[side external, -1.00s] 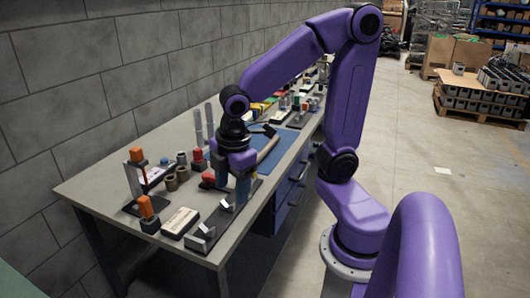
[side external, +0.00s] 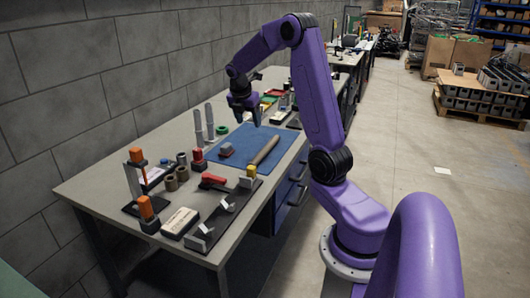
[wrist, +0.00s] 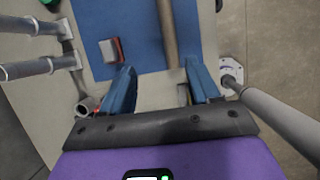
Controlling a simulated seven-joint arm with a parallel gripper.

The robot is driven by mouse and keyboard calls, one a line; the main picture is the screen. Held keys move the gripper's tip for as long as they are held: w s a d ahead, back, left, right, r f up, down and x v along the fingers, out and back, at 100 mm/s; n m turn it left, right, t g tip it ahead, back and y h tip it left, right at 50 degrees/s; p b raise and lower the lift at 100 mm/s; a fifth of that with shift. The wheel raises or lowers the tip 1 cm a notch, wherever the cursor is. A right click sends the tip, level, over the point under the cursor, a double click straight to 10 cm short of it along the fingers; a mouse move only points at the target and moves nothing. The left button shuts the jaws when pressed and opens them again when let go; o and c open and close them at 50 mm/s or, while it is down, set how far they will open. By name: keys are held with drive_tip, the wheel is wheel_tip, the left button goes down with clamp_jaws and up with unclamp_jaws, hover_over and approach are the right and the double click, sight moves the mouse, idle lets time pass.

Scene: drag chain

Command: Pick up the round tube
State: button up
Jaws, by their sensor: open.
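A long grey-brown round tube (side external: 265,150) lies on the blue mat (side external: 233,143) toward the right edge of the bench. In the wrist view the tube (wrist: 167,35) runs up the picture, ahead of the gap between my fingers. My gripper (side external: 248,119) is raised over the far part of the mat, clear of the tube. In the wrist view its two blue fingers (wrist: 160,82) are spread apart with nothing held between them.
A red-and-grey block (side external: 226,150) lies on the mat, left of the tube. Two upright grey rods (side external: 204,125) stand at the mat's left. A dark fixture rail (side external: 225,215), a red-handled item (side external: 213,179) and short brown rolls (side external: 176,178) occupy the near bench.

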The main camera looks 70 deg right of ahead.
drive_tip(key=d, duration=0.2)
hover_over(263, 150)
drive_tip(key=a, duration=0.2)
drive_tip(key=f, duration=1.1)
drive_tip(key=shift+w+f, duration=0.2)
drive_tip(key=shift+w, duration=0.05)
drive_tip(key=x, duration=0.3)
drive_tip(key=shift+s+d+f, duration=0.15)
drive_tip(key=shift+s+f, duration=0.2)
drive_tip(key=shift+d+f, duration=0.25)
drive_tip(key=shift+f, duration=0.4)
clamp_jaws()
drive_tip(key=shift+r, duration=0.1)
